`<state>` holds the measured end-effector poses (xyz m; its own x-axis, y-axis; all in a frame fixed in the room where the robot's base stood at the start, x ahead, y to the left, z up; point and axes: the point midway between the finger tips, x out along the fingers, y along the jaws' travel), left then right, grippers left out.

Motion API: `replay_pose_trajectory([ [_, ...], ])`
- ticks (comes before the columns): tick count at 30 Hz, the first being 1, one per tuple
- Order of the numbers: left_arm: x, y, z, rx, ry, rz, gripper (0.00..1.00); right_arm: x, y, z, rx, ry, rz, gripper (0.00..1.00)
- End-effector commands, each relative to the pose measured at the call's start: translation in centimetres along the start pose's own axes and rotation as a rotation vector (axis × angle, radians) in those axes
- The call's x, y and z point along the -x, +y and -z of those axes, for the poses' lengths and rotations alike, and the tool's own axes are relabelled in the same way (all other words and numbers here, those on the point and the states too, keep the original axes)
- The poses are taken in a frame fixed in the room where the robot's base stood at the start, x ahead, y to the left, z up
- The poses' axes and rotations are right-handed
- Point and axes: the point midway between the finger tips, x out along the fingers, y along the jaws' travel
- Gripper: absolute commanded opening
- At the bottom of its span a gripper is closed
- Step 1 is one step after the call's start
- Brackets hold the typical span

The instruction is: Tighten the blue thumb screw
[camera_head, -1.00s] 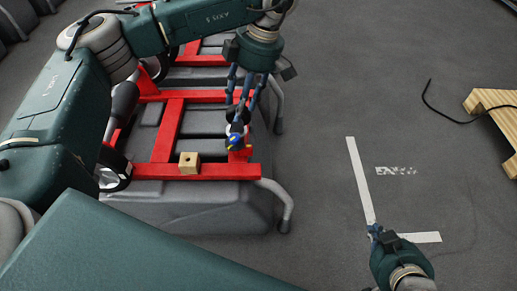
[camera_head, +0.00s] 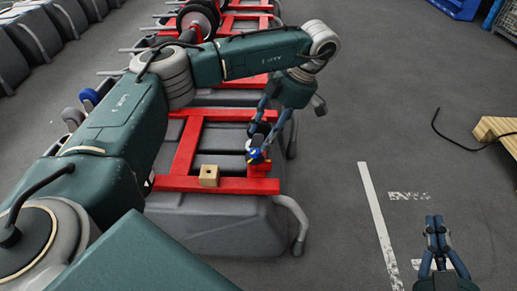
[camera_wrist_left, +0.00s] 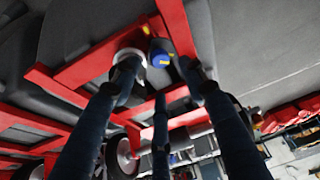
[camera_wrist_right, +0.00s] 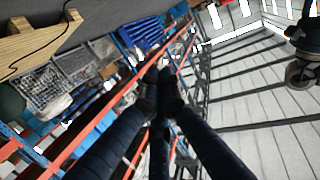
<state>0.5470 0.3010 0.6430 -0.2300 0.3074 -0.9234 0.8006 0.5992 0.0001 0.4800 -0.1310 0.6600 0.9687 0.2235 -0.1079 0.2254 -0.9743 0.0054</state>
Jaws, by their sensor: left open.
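The blue thumb screw (camera_head: 257,155) sits at the right end of the red frame (camera_head: 222,186) on a grey tank (camera_head: 215,225). It also shows in the left wrist view (camera_wrist_left: 160,60), next to a white round part (camera_wrist_left: 129,56). My left gripper (camera_head: 262,137) is open, pointing down at the screw, with its fingers around or just above it. In the left wrist view the screw shows between the fingertips (camera_wrist_left: 157,72); contact cannot be told. My right gripper (camera_head: 436,228) is away from the tank, fingertips together and nothing seen between them.
A small wooden block with a hole (camera_head: 209,175) rests on the red frame left of the screw. More tanks with red frames stand behind. A wooden pallet (camera_head: 496,130) and a black cable (camera_head: 455,140) lie at right. The floor with white tape (camera_head: 378,220) is clear.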

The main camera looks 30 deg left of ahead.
Motion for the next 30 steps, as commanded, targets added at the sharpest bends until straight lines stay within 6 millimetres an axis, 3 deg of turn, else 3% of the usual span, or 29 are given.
replay_pose_trajectory([
  [6,-3.3,0.0,-0.1,0.0,0.0,0.002,0.43,0.0,-0.6,4.4,-0.004,0.202,0.012,0.0],
  [12,-5.2,0.0,-0.1,0.0,-0.001,0.0,0.43,0.6,-0.9,7.4,-0.007,0.332,0.019,0.0],
  [18,-5.9,0.0,0.0,-0.001,-0.001,0.0,0.43,1.0,-1.0,8.6,-0.009,0.385,0.022,0.0],
  [26,-5.9,0.0,0.0,-0.001,-0.001,0.0,0.43,1.0,-1.0,8.7,-0.009,0.389,0.022,0.0],
  [30,-5.9,0.0,0.0,-0.001,-0.001,0.0,0.15,1.0,-1.0,8.7,-0.009,0.388,0.022,0.0],
])
